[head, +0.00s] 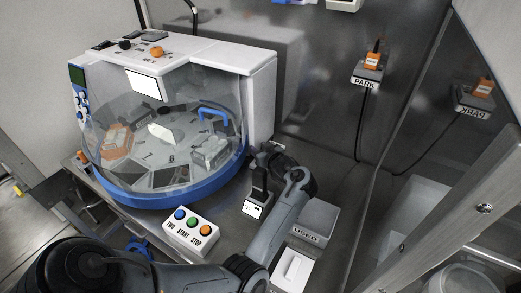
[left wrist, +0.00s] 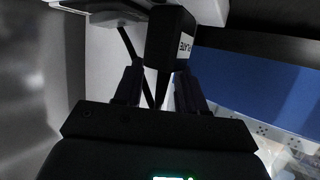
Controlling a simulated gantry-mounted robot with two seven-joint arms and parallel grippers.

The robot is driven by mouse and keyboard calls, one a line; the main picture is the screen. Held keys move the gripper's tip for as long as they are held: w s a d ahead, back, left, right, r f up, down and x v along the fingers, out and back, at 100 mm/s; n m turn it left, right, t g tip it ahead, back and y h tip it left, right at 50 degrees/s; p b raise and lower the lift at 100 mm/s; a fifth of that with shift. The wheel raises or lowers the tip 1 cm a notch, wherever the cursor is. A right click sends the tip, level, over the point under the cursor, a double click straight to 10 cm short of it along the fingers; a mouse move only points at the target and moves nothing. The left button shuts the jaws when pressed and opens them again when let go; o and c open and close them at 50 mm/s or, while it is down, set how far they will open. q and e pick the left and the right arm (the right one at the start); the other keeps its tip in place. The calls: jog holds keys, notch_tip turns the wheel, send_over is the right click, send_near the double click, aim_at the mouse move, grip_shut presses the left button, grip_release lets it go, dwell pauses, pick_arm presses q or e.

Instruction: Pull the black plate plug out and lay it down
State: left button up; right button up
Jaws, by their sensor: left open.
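The black plate plug (left wrist: 165,42) shows in the left wrist view, with a white "PLATE" label on its side and a narrow end towards my gripper. My left gripper (left wrist: 160,92) is open, with one finger on each side of that narrow end. I cannot tell whether the fingers touch it. In the head view my left arm reaches up from the bottom edge, and its gripper (head: 261,180) is beside the right side of the machine, where the plug is hard to make out. My right gripper is not in view.
The round machine (head: 170,194) with a clear cover and blue rim stands on the left. A TWO/START/STOP button box (head: 190,232) is in front. A grey "USED" box (head: 316,222) sits right of my arm. A PARK block (head: 366,76) with an orange plug is on the back wall.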

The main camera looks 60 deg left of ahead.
pick_arm(q)
grip_shut()
jog(key=shift+r+p, duration=0.3)
jog(key=shift+r, duration=0.05)
jog(key=shift+r+p, duration=0.25)
jog(key=shift+p, duration=0.05)
jog(key=shift+r+p, duration=1.5)
